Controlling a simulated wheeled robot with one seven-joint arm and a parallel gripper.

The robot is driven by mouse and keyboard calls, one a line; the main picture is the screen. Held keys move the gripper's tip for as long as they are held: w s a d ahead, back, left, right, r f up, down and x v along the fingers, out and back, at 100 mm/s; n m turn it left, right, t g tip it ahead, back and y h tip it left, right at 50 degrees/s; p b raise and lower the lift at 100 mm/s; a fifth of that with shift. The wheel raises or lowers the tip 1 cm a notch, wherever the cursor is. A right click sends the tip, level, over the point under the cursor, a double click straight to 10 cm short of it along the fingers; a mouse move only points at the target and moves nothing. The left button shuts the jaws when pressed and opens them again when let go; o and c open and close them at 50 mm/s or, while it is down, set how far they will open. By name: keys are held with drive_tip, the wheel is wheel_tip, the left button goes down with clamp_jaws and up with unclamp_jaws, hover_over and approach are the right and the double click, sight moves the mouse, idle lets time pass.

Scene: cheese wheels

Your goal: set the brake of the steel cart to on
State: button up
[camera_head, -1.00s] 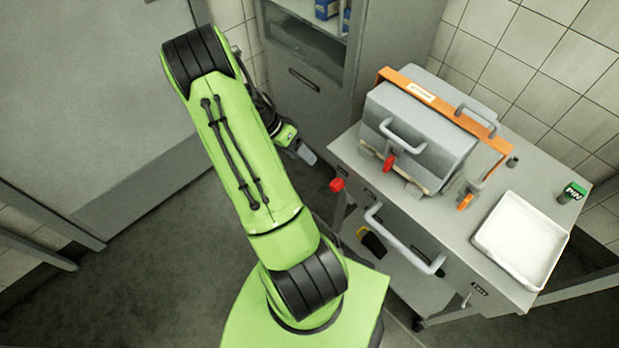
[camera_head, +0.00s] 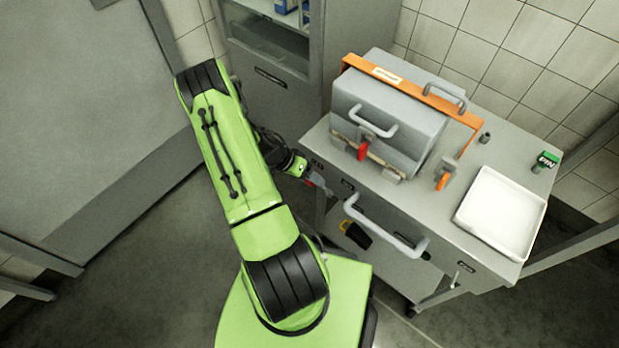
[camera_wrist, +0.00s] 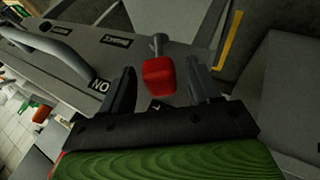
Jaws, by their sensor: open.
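The steel cart (camera_head: 480,262) stands right of my arm with its front toward me. Its brake lever has a red knob (camera_wrist: 159,77), seen in the wrist view on a short grey stem from the cart's front panel. My gripper (camera_wrist: 160,68) is open, with one finger on each side of the knob; I cannot tell if either touches it. In the head view my gripper (camera_head: 316,181) is at the cart's left front corner and mostly hides the knob. A label (camera_wrist: 101,84) reading ON upside down is left of the knob; another label (camera_wrist: 116,41) is too small to read.
A grey case (camera_head: 388,125) with an orange bar and red latch sits on the cart. A white tray (camera_head: 499,213) and a green-topped pin (camera_head: 546,160) are to its right. The cart's grey front handle (camera_head: 385,228) juts out near my gripper. A cabinet (camera_head: 275,90) stands behind.

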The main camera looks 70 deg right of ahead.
clamp_jaws()
idle(0.4)
drive_tip(key=shift+s, duration=0.15)
